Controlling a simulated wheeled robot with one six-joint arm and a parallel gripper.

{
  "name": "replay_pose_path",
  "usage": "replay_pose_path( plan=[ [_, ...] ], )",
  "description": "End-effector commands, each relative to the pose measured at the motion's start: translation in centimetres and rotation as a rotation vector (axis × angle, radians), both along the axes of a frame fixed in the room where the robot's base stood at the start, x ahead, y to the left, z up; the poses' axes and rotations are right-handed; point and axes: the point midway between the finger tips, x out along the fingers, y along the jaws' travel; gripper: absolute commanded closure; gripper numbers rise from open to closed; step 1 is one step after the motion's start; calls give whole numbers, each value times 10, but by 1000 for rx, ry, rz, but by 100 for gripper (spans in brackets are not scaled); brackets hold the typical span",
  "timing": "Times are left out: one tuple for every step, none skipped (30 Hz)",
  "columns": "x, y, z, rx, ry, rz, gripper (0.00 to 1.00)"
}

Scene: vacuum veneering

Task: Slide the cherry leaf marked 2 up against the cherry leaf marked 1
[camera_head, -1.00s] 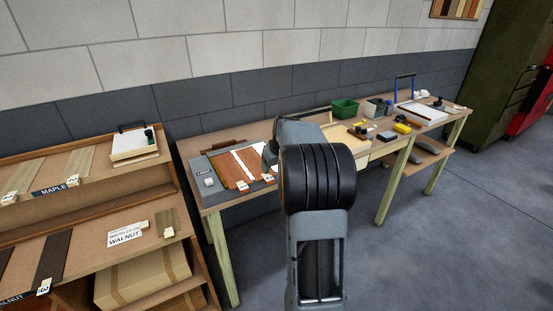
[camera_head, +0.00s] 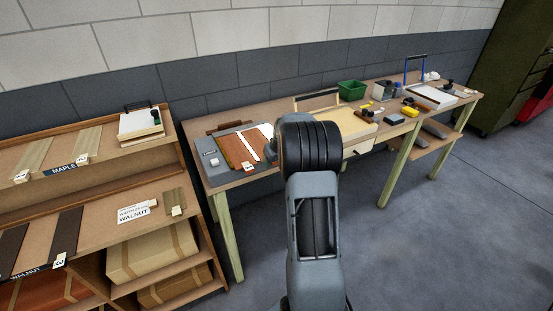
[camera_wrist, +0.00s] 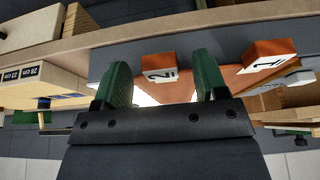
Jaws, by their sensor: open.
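In the wrist view my gripper (camera_wrist: 162,72) is open, with one green-padded finger on each side of the orange-brown block (camera_wrist: 172,66) marked 2. I cannot tell whether either finger touches it. The block marked 1 (camera_wrist: 270,56) is to the right, outside the fingers. Reddish-brown leaf surface (camera_wrist: 232,78) shows between the two blocks. In the head view, cherry leaf 1 (camera_head: 234,151) lies on a grey board on the bench. A white strip (camera_head: 252,143) shows to its right.
A grey box (camera_head: 211,158) sits at the board's left. A green bin (camera_head: 351,90), a pale board (camera_head: 352,121) and several small tools stand farther right on the bench. A shelf unit (camera_head: 88,178) with veneer strips and cartons stands at the left.

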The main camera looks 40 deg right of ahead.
Motion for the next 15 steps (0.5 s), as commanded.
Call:
replay_pose_path(
  plan=[
    [0,0,0,0,0,0,34],
    [0,0,0,0,0,0,35],
    [0,0,0,0,0,0,39],
    [0,0,0,0,0,0,42],
    [0,0,0,0,0,0,45],
    [0,0,0,0,0,0,48],
    [0,0,0,0,0,0,51],
    [0,0,0,0,0,0,54],
    [0,0,0,0,0,0,58],
    [0,0,0,0,0,0,61],
    [0,0,0,0,0,0,64],
    [0,0,0,0,0,0,68],
    [0,0,0,0,0,0,70],
    [0,0,0,0,0,0,73],
    [0,0,0,0,0,0,77]
  ],
)
